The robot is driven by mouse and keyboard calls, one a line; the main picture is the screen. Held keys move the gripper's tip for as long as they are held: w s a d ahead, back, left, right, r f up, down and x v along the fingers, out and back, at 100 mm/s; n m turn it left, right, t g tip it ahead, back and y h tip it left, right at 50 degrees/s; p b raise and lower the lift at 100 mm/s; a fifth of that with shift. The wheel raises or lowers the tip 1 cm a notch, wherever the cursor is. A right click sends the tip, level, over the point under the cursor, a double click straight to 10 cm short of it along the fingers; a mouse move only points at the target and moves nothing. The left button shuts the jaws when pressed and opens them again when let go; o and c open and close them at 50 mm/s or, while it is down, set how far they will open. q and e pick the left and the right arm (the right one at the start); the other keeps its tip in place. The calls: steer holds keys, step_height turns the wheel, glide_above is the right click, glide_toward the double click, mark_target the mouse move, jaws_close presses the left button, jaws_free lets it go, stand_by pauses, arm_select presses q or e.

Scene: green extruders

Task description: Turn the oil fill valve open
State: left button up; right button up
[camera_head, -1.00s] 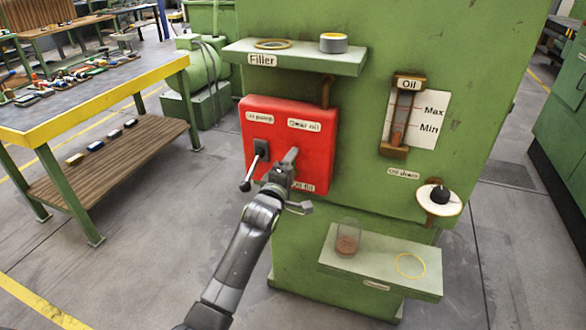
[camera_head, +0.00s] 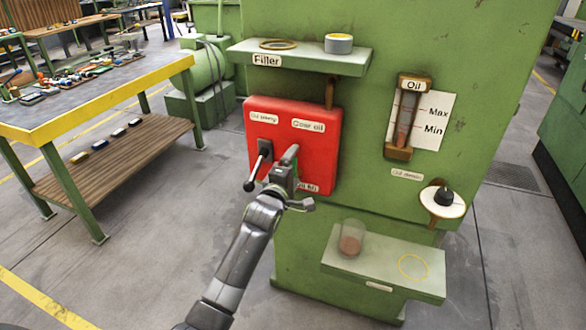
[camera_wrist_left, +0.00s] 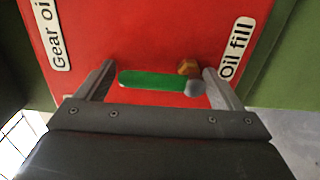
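The oil fill valve shows in the left wrist view as a green lever handle (camera_wrist_left: 155,80) with a grey rounded end and a brass-coloured fitting (camera_wrist_left: 188,66) beside it. The "Oil fill" label (camera_wrist_left: 236,50) is next to it on the red panel (camera_head: 322,150). My left gripper (camera_head: 291,165) is in front of the panel's lower part and mostly hides the valve in the head view. In the left wrist view its two fingers (camera_wrist_left: 160,84) are apart, with the handle lying between them. I cannot tell whether they touch it. My right gripper is not in view.
A black-knobbed lever (camera_head: 258,168) hangs on the panel just left of my left gripper. The filler shelf (camera_head: 300,59) juts out above. A lower shelf (camera_head: 350,267) carries a glass (camera_head: 350,240). The oil drain valve (camera_head: 443,200) is at right. A workbench (camera_head: 100,95) stands left.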

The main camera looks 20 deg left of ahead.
arm_select(q)
steer(key=s, duration=1.7)
steer(key=shift+s+a, duration=0.2)
steer(key=shift+a, duration=0.1)
steer(key=s+a+f+m+g+p, duration=0.1)
steer(key=s+f+m+g, duration=0.2)
steer(key=f, duration=0.8)
steer(key=s+a+f+m+g+y+p, duration=0.1)
steer(key=s+f+m+g, duration=0.15)
steer(key=f, duration=0.75)
steer(key=s+a+f+m+g+p, duration=0.1)
steer(key=s+a+f+m+g, duration=0.15)
steer(key=f, duration=0.85)
steer(key=s+a+f+m+g+p, duration=0.1)
steer(key=s+f+m+g, duration=0.3)
steer(key=s+f, duration=0.95)
steer(key=s+a+f+m+g+p, duration=0.1)
steer(key=s+f+m+g, duration=0.1)
steer(key=s, duration=1)
steer(key=s+a+f+m+g, duration=0.1)
steer(key=s+f+m+g, duration=0.1)
steer(key=s, duration=1)
steer(key=shift+a+f+m+g+y+p, duration=0.15)
steer(key=shift+f+m+g+y+p, duration=0.2)
steer(key=shift+f+m, duration=0.5)
